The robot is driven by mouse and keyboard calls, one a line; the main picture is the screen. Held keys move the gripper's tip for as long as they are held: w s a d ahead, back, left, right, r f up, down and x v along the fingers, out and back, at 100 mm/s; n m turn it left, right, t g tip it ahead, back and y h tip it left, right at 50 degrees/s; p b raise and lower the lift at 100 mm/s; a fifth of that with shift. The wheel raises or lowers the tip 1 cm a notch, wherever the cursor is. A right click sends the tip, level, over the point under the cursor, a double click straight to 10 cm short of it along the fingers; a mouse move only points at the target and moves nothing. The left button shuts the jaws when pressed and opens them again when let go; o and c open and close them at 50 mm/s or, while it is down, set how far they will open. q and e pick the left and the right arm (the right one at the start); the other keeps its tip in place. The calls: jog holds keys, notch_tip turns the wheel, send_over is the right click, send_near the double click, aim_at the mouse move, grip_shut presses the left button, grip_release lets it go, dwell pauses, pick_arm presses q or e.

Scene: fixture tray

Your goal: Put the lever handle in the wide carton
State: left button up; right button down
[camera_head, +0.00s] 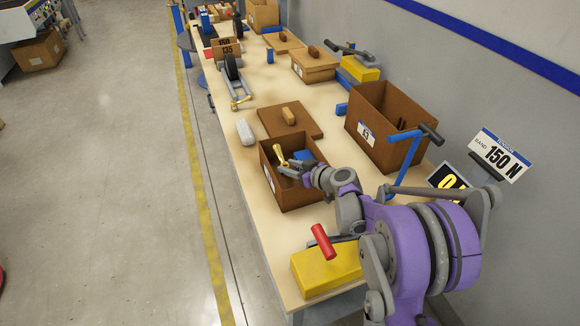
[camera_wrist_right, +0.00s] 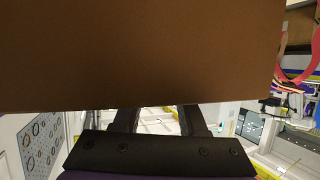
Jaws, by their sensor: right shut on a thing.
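A brass-coloured lever handle (camera_head: 280,155) shows at the mouth of the nearer open brown carton (camera_head: 290,195). My right gripper (camera_head: 293,169) comes in from the right over this carton's rim and is shut on the handle, low at the opening. The grip itself is small and partly hidden. In the right wrist view a brown carton wall (camera_wrist_right: 140,55) fills the upper half and hides the fingertips. A larger open carton (camera_head: 372,135) with a label stands behind to the right; which of the two is the wide one I cannot tell. My left gripper is not in view.
A yellow block (camera_head: 328,268) with a red-handled lever (camera_head: 323,242) sits near, below my right arm. A blue handled post (camera_head: 403,165) stands beside the larger carton.

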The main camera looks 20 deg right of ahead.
jog(key=shift+f, duration=0.45)
jog(key=shift+c, duration=2.3)
grip_release()
jog(key=shift+r, duration=0.15)
jog(key=shift+r, duration=0.35)
jog(key=v, duration=1.2)
jog(key=shift+r, duration=0.2)
